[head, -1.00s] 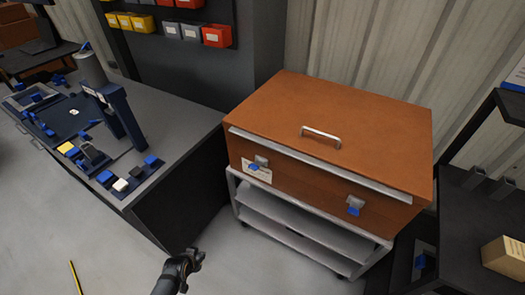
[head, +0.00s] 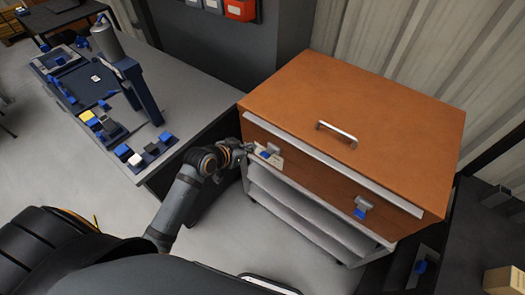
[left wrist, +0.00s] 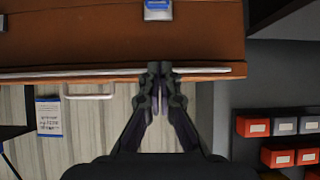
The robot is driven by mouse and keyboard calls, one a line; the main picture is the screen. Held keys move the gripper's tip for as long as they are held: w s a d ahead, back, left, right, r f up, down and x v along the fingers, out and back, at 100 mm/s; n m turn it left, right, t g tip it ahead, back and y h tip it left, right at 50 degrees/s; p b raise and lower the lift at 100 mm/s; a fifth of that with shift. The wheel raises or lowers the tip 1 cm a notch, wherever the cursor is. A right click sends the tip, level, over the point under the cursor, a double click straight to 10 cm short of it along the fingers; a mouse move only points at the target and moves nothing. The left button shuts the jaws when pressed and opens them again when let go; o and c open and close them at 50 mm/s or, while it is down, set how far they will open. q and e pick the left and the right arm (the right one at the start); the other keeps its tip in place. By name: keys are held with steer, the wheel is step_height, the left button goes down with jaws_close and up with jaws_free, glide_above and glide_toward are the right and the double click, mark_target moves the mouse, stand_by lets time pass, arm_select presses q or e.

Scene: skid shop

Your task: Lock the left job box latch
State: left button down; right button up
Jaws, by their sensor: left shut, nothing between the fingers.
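The orange-brown job box (head: 370,110) stands with its lid down. Its left latch (head: 270,151) is a grey plate with a blue tab on the front face. The right latch (head: 362,206) looks similar. My left gripper (head: 246,150) is just left of the left latch and partly overlaps the box's front corner. In the left wrist view, the shut, empty fingertips (left wrist: 160,69) lie over the pale lid edge, and a grey and blue latch (left wrist: 158,10) shows beyond them at the top, cut off by the frame. Contact with the latch cannot be told. My right gripper is not in view.
The box rests on a grey shelved cart (head: 300,213). A workbench (head: 185,95) with tools and blue parts stands to the left, close to my left arm. A dark shelf with a cardboard box (head: 503,281) is at the right. The floor in front is partly clear.

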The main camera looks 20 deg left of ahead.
arm_select(q)
steer(key=p, duration=0.2)
glide_above(261, 153)
steer(key=d, duration=0.1)
step_height(261, 153, down, 6)
steer(key=shift+d+r, duration=0.1)
steer(key=shift+d, duration=0.05)
steer(key=f, duration=0.1)
steer(key=s+f, duration=0.1)
steer(key=shift+a+f, duration=0.2)
steer(key=shift+f, duration=0.1)
steer(key=shift+s+a+f, duration=0.1)
steer(key=shift+s+f, duration=0.15)
steer(key=shift+f, duration=0.4)
